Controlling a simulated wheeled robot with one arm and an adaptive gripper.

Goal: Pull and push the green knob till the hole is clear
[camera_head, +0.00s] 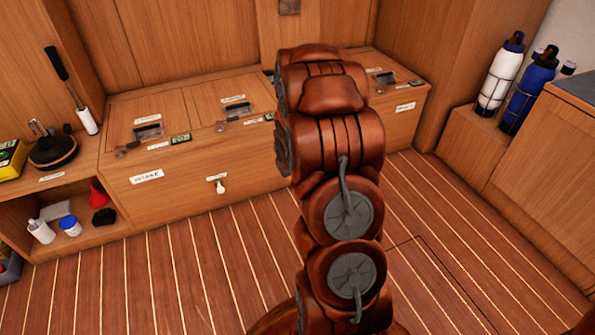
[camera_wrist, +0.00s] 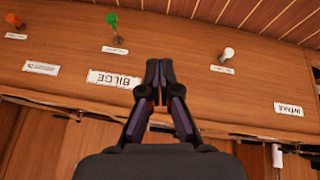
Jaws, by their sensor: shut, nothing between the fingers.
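The green knob (camera_wrist: 112,19) shows in the wrist view at the upper left, on a thin stem at the wooden panel, with a small label by it. My gripper (camera_wrist: 159,68) is shut and empty over the panel, below and to the right of the green knob in the picture, apart from it. The BILGE label (camera_wrist: 114,78) lies just left of my fingers. In the head view my arm hides the green knob and my gripper. I cannot make out the hole in either view.
A white knob (camera_wrist: 226,53) sits right of my fingers and also shows in the head view (camera_head: 220,187). An orange knob (camera_wrist: 12,18) is at the far left. Bottles (camera_head: 500,72) stand at the right; a shelf (camera_head: 50,182) holds small items. The striped floor (camera_head: 150,270) is clear.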

